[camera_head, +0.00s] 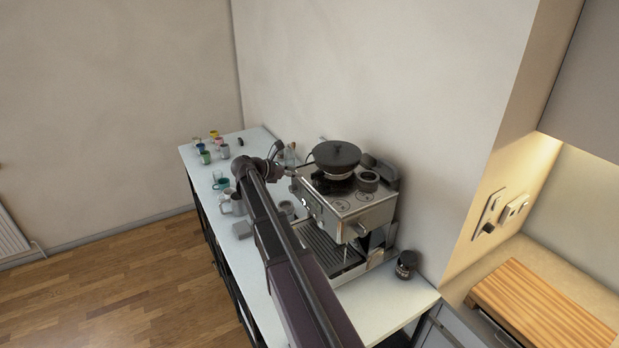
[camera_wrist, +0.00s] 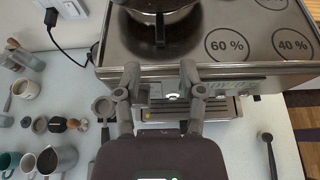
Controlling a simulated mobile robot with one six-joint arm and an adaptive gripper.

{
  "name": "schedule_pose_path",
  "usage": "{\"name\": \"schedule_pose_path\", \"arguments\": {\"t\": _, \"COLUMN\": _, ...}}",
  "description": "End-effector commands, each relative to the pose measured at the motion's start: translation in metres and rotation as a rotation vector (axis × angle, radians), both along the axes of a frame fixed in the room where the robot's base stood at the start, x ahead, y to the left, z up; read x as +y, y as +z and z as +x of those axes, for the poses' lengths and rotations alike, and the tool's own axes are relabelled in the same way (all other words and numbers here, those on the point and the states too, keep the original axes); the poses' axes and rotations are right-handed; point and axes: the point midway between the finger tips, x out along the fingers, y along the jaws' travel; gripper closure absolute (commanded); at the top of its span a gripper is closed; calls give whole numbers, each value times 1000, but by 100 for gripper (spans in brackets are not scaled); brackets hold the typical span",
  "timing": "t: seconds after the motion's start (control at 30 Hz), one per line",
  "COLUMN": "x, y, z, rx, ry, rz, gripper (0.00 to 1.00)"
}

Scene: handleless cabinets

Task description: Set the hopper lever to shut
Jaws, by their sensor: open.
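The espresso machine (camera_head: 352,208) stands on the white counter, with a dark lidded hopper (camera_head: 336,154) on top. In the wrist view the hopper's lower part (camera_wrist: 180,17) is at the top edge, cut off by the frame. A short black lever (camera_wrist: 160,31) sticks out from its front toward my gripper. My gripper (camera_wrist: 160,80) is open and empty, its two fingers apart at the machine's front edge, below the lever in the picture. It does not appear to touch the lever.
The machine's steel top (camera_wrist: 235,35) carries printed percentage circles. Left of the machine are a milk jug (camera_wrist: 53,160), portafilter (camera_wrist: 104,107) and several cups. A black cable (camera_wrist: 66,46) runs to a wall socket. A dark jar (camera_head: 406,264) stands at right.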

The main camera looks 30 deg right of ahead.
Motion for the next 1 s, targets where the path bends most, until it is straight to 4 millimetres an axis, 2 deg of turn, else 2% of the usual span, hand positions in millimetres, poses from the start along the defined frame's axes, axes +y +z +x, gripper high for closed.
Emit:
{"name": "schedule_pose_path", "arguments": {"t": 0.2, "x": -32, "y": -16, "z": -2, "rx": 0, "ry": -2, "rz": 0, "gripper": 49}}
{"name": "schedule_pose_path", "arguments": {"t": 0.4, "x": -52, "y": -23, "z": -3, "rx": 0, "ry": -1, "rz": 0, "gripper": 49}}
{"name": "schedule_pose_path", "arguments": {"t": 0.6, "x": -61, "y": -25, "z": -3, "rx": 0, "ry": 0, "rz": 0, "gripper": 49}}
{"name": "schedule_pose_path", "arguments": {"t": 0.9, "x": -61, "y": -25, "z": -4, "rx": 0, "ry": 0, "rz": 0, "gripper": 49}}
{"name": "schedule_pose_path", "arguments": {"t": 0.93, "x": -61, "y": -25, "z": -4, "rx": 0, "ry": 0, "rz": 0, "gripper": 52}}
{"name": "schedule_pose_path", "arguments": {"t": 1.0, "x": -61, "y": -25, "z": -4, "rx": 0, "ry": 0, "rz": 0, "gripper": 72}}
